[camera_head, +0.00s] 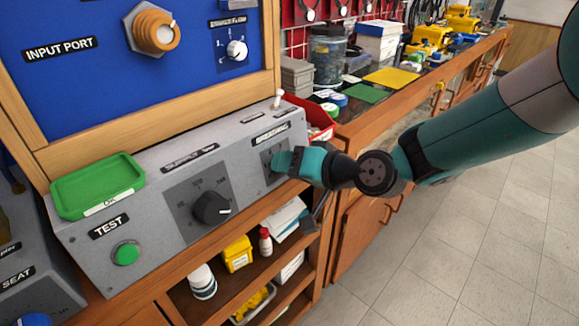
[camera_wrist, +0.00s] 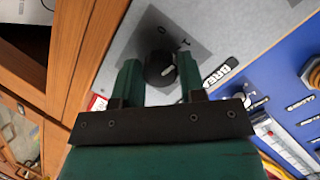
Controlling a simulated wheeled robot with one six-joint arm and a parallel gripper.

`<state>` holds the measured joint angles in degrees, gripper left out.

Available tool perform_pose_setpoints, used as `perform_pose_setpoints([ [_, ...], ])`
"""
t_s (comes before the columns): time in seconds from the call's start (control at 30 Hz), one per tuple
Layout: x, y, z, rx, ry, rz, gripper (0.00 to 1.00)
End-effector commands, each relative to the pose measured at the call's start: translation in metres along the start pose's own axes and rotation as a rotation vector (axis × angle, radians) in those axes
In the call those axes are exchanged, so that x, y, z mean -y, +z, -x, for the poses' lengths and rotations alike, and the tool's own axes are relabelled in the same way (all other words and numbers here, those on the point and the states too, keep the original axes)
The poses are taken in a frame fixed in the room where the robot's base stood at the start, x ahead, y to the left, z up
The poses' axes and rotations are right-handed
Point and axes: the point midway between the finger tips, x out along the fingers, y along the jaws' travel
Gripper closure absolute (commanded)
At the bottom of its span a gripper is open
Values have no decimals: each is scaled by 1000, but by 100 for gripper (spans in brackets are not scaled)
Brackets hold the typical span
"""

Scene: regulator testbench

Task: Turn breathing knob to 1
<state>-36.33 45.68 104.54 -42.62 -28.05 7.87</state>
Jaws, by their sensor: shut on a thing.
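The breathing knob (camera_wrist: 158,68) is black and round with a short white mark, on a dark grey square plate (camera_wrist: 182,22) of the grey panel. In the wrist view my gripper (camera_wrist: 160,76) has one green finger on each side of it, shut on it. Two plate markings show beyond the knob; I cannot tell surely which one its mark faces. In the head view my gripper (camera_head: 283,161) reaches the panel's right end from the right and hides the knob; part of its plate (camera_head: 270,149) shows.
Left on the same grey panel (camera_head: 150,226) are a larger black knob (camera_head: 212,208), a green TEST button (camera_head: 126,253) and a green tray (camera_head: 97,187). A small toggle (camera_head: 278,98) stands on the panel's top edge above my gripper. Open shelves (camera_head: 240,285) lie below. The floor at right is clear.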

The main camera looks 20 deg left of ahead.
Motion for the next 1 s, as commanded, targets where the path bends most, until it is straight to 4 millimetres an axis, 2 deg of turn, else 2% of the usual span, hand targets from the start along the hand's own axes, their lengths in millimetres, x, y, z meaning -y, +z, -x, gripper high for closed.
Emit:
perform_pose_setpoints([
  [0.3,-1,0,0,-1,-13,-74,86],
  [0.7,-1,-1,0,-2,-14,-78,86],
  [0.73,-1,-1,0,-2,-14,-78,58],
  [0.8,-1,-1,0,-2,-14,-78,42],
  [0.83,0,-1,0,-2,-14,-78,37],
  [1.0,0,0,0,-1,-15,-77,37],
])
